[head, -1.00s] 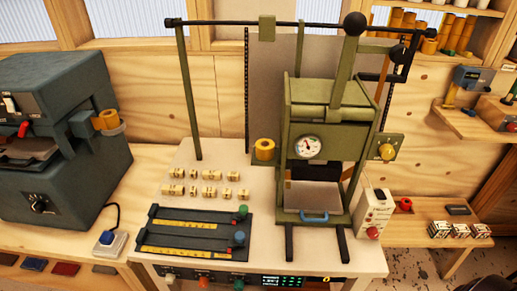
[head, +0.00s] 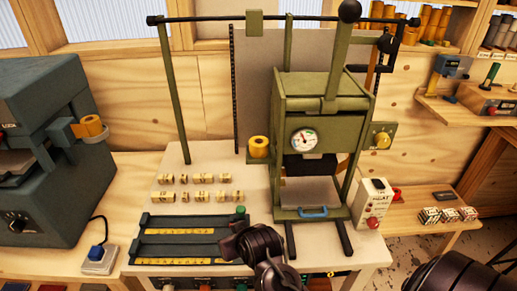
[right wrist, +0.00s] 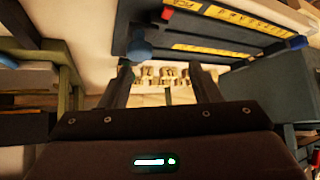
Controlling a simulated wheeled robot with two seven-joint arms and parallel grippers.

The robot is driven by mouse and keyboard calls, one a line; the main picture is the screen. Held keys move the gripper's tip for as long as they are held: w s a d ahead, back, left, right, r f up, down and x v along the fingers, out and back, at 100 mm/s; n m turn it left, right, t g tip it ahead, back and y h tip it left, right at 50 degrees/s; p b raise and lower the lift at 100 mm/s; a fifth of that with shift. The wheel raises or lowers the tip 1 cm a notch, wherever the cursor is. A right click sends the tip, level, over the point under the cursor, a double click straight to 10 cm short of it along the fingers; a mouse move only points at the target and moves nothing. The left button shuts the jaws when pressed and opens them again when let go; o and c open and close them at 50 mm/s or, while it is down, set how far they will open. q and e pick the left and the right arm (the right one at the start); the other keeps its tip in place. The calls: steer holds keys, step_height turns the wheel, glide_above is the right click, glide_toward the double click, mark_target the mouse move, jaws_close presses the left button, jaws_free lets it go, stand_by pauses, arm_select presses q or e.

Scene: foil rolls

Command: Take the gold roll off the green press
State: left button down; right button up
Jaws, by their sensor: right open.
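The green press (head: 320,110) stands on the table in the head view, with a round dial on its front. A gold roll (head: 258,147) sits on a bracket at the press's left side. My right gripper (right wrist: 160,78) is open in the right wrist view, with nothing held between its fingers. A dark part of my arm shows low in the head view, over the right end of the black trays, below the gold roll and apart from it. Its fingertips cannot be made out there. The gold roll is not identifiable in the right wrist view. My left gripper is not in view.
Small type blocks (head: 195,196) and black trays (head: 180,236) lie left of the press. A control box (head: 371,205) stands at its right. A bar crosses above the press.

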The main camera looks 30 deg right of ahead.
steer(key=w+d+r+m+t+h, duration=0.3)
steer(key=w+d+r+h, duration=0.15)
steer(key=w, duration=0.45)
steer(key=m+h, duration=0.5)
steer(key=h, duration=0.3)
glide_toward(257, 147)
steer(key=shift+t, duration=0.4)
steer(key=x, duration=0.5)
steer(key=shift+w+d+f, duration=0.1)
steer(key=shift+d+f, duration=0.05)
steer(key=shift+d, duration=0.05)
steer(key=p+x, duration=0.2)
steer(key=x, duration=0.4)
steer(key=shift+w+d, duration=0.1)
steer(key=shift+d, duration=0.1)
steer(key=shift+w+d+f, duration=0.25)
steer(key=shift+w+d, duration=0.15)
steer(key=c, duration=0.7)
